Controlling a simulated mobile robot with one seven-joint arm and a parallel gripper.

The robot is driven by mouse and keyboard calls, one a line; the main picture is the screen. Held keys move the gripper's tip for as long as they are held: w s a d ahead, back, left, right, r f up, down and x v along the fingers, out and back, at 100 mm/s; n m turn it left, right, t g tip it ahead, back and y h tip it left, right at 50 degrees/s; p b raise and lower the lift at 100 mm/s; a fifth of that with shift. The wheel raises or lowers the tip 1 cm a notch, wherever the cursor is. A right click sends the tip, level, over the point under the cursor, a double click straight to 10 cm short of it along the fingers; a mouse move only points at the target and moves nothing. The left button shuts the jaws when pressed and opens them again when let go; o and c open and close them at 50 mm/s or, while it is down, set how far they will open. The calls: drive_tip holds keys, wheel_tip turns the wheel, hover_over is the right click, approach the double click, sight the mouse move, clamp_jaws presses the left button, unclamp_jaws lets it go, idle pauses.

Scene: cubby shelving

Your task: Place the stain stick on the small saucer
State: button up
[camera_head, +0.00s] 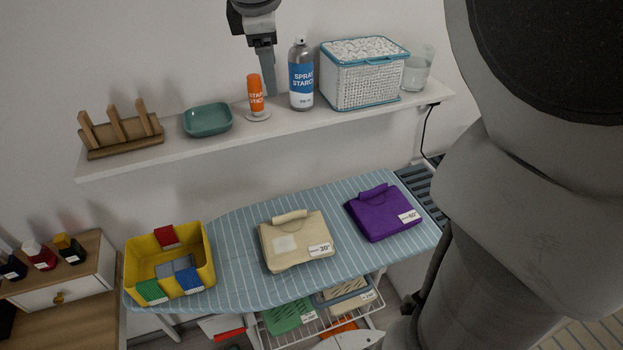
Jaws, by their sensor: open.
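The orange stain stick (256,94) stands nearly upright on the small pale saucer (258,117) on the wall shelf. The stick's white label faces the camera. My gripper (269,88) comes down from above, just behind and to the right of the stick. It is open, with its fingers seen nearly edge-on and lined up. No stick is seen between the fingers. I cannot tell whether a finger still touches the stick.
On the shelf (170,152), a spray starch can (301,80) stands close right of my gripper. A teal dish (208,120) and a wooden rack (122,135) are left.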

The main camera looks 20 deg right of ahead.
drive_tip(key=s+f+m, duration=0.3)
drive_tip(key=s+m, duration=0.2)
drive_tip(key=s, duration=0.2)
drive_tip(key=s+f+m+t+y, duration=0.1)
drive_tip(key=s+f+m, duration=0.2)
drive_tip(key=s+m, duration=0.2)
drive_tip(key=s+f+m, duration=0.3)
drive_tip(key=s+m, duration=0.2)
drive_tip(key=s, duration=0.4)
drive_tip(key=shift+d+f+y, duration=0.3)
drive_tip(key=shift+f+y, duration=0.1)
wheel_tip(320, 180, down, 3)
drive_tip(key=b, duration=0.2)
drive_tip(key=shift+r+b, duration=0.15)
drive_tip(key=shift+b, duration=0.2)
